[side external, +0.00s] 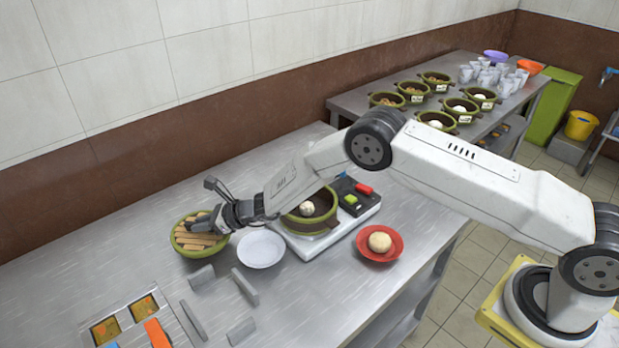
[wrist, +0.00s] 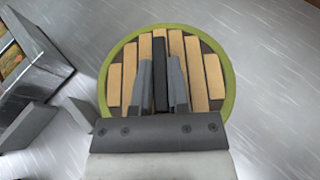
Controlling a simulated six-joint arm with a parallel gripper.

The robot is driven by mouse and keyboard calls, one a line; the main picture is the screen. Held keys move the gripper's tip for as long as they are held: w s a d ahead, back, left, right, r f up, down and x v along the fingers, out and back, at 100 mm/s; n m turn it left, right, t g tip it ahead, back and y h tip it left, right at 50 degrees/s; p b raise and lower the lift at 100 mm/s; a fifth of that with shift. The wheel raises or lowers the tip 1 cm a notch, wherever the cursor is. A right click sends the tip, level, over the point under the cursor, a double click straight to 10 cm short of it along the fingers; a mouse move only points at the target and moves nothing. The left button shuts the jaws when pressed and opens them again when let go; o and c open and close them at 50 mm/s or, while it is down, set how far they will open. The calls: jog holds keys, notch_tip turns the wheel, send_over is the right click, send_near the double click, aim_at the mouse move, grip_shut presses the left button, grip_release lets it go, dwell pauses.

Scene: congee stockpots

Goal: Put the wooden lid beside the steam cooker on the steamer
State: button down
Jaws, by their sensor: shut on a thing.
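The wooden lid (side external: 188,243) is round, with light wooden slats, a green rim and a dark bar handle across its middle. It is on the left of the steel counter in the side view; whether it touches the counter I cannot tell. It fills the middle of the wrist view (wrist: 130,72). My gripper (side external: 207,222) is over the lid, its two grey fingers (wrist: 163,80) shut on the dark handle. The steamer, a green pot (side external: 312,225) with a pale bun inside, stands open on the white cooker (side external: 340,232), right of my gripper and partly behind my arm.
A white plate (side external: 261,250) lies between lid and cooker. A red plate with a bun (side external: 380,242) is right of the cooker. Grey upright blocks (side external: 245,287) and food trays (side external: 125,318) are at the front left. Several green pots (side external: 437,120) stand on the back table.

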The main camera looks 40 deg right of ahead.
aim_at(204, 233)
jog(key=shift+w+f, duration=0.15)
jog(key=shift+f, duration=1.6)
jog(key=shift+f, duration=0.15)
jog(key=c, duration=0.6)
grip_release()
jog(key=shift+r, duration=0.2)
jog(key=shift+v, duration=5.95)
